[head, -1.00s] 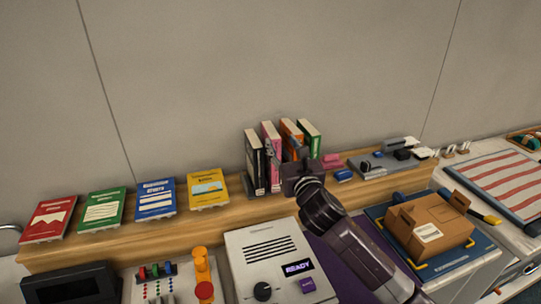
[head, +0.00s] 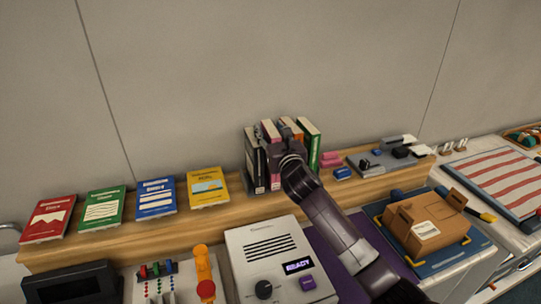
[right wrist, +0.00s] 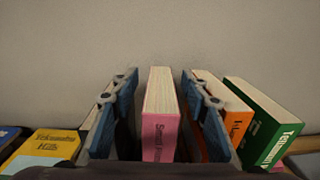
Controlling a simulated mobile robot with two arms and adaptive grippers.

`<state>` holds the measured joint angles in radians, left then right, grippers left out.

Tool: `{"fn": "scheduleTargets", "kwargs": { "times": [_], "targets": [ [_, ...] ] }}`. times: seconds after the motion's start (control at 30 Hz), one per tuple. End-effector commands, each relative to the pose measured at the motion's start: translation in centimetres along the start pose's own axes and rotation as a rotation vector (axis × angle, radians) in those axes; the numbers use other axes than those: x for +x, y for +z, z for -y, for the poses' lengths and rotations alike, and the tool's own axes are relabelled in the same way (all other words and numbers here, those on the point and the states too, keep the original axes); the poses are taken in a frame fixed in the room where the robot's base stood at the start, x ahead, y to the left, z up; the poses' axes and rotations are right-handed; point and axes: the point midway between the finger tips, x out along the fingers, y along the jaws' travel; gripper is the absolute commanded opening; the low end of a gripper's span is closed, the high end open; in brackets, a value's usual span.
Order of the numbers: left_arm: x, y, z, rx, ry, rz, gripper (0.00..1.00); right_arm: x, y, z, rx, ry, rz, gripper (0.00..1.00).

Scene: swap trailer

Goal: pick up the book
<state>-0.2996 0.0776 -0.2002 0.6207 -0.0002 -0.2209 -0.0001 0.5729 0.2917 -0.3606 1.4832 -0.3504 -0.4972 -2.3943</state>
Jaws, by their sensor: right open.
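A pink book (right wrist: 160,115) stands upright in the row on the shelf; in the head view it shows partly behind my right gripper (head: 276,140). In the right wrist view my right gripper (right wrist: 161,100) is open, with one finger on each side of the pink book and gaps visible beside it. A black book (head: 250,160) stands to its left. An orange book (right wrist: 228,112) and a green book (right wrist: 262,120) stand to its right; the right finger is between the pink and orange books. My left gripper is not in view.
The wooden shelf (head: 100,245) also holds flat red, green, blue and yellow books (head: 208,187) at the left. Pink and blue blocks (head: 342,173) and a grey tray (head: 370,168) are at the right. A panel (head: 250,235) and a cardboard box (head: 425,220) stand in front.

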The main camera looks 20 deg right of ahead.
Motion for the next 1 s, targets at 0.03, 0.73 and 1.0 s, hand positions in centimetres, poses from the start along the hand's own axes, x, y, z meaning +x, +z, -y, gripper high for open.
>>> {"fn": "scheduleTargets", "kwargs": {
  "times": [0.03,0.73,1.0],
  "targets": [
    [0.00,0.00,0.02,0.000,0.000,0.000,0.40,0.04,-0.01,0.01,0.000,0.000,0.000,0.42],
    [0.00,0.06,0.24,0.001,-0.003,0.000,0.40,-0.02,-0.02,0.02,0.000,0.000,0.000,0.00],
    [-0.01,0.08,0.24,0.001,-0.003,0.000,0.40,-0.01,0.21,0.00,0.000,0.001,0.004,0.00]
  ]
}}
